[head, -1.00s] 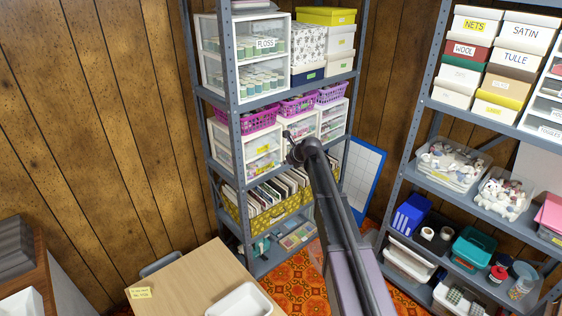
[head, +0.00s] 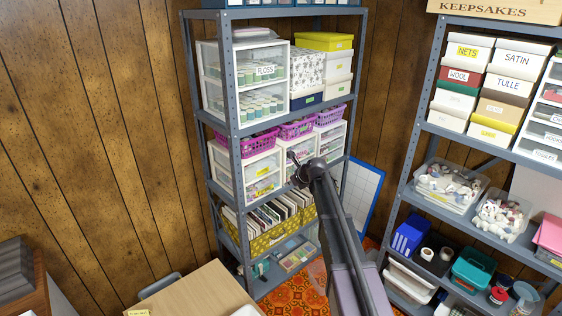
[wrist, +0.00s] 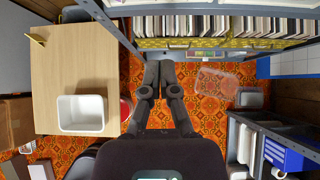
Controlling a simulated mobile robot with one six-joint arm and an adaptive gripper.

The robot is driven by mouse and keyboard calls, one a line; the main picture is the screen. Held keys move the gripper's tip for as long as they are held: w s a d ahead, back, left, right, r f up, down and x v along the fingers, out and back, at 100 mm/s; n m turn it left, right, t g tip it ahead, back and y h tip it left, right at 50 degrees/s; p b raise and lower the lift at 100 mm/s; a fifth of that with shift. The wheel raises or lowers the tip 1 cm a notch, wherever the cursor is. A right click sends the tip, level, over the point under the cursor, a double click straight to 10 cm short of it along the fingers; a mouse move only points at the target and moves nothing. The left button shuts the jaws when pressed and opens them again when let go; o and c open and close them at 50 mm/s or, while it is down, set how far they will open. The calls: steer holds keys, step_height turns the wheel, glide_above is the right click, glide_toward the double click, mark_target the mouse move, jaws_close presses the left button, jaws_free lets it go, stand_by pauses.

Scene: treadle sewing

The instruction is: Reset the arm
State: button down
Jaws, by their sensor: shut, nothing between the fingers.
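My gripper (wrist: 159,72) is shut and empty in the wrist view. Its two dark fingers point toward the shelf of card files at the top of the picture, with patterned orange floor beneath. In the head view my arm reaches up from the bottom, and its dark end shows in front of the left metal shelf unit (head: 228,130). The fingers are not clear there. I cannot tell the exact gap between the arm and the shelf.
A wooden table (wrist: 75,72) with a white tray (wrist: 82,114) stands left in the wrist view. A second metal shelf (head: 408,160) with boxes stands right in the head view. A whiteboard (head: 360,195) leans between the shelves. Orange floor (head: 295,295) shows below.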

steer(key=s+d+f+n+g+h, duration=0.1)
steer(key=s+d+n+g, duration=0.1)
steer(key=s+n, duration=0.7)
steer(key=s+d+f+n+g+h+p, duration=0.1)
steer(key=s+d+n+g+h, duration=0.1)
steer(key=s+n, duration=0.8)
steer(key=s+d+f+n+g+h, duration=0.1)
steer(key=s+n, duration=0.8)
steer(key=s, duration=0.9)
steer(key=shift+s+d+f+g+h+p, duration=0.35)
steer(key=shift+g+h, duration=0.35)
steer(key=shift+g, duration=0.4)
